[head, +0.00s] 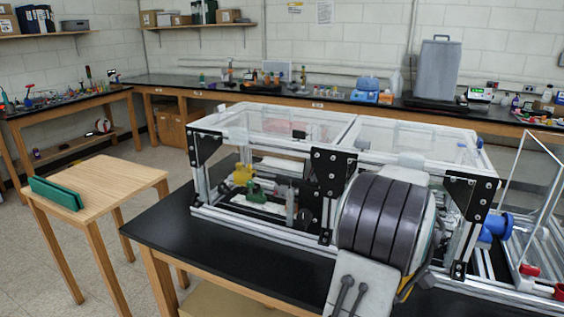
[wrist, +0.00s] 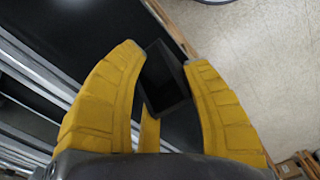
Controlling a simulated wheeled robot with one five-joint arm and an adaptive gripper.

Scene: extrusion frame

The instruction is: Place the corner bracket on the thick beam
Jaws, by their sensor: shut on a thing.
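The bracket sits between the fingertips, with one dark face toward the camera. It is held above the dark tabletop, near the table edge. Silver extrusion beams (wrist: 28,62) run at the left of the wrist view. In the head view, the extrusion frame (head: 262,226) stands on the black table, with black plates at its corners. Which beam is the thick one, I cannot tell. My arm hides part of the frame there, and the held bracket is not visible.
The black table (head: 185,234) has clear room left of the frame. A wooden side table (head: 110,180) holds a green case (head: 55,193). Clear panels top the frame, and a clear upright panel (head: 540,190) stands at the right. Cluttered benches line the walls.

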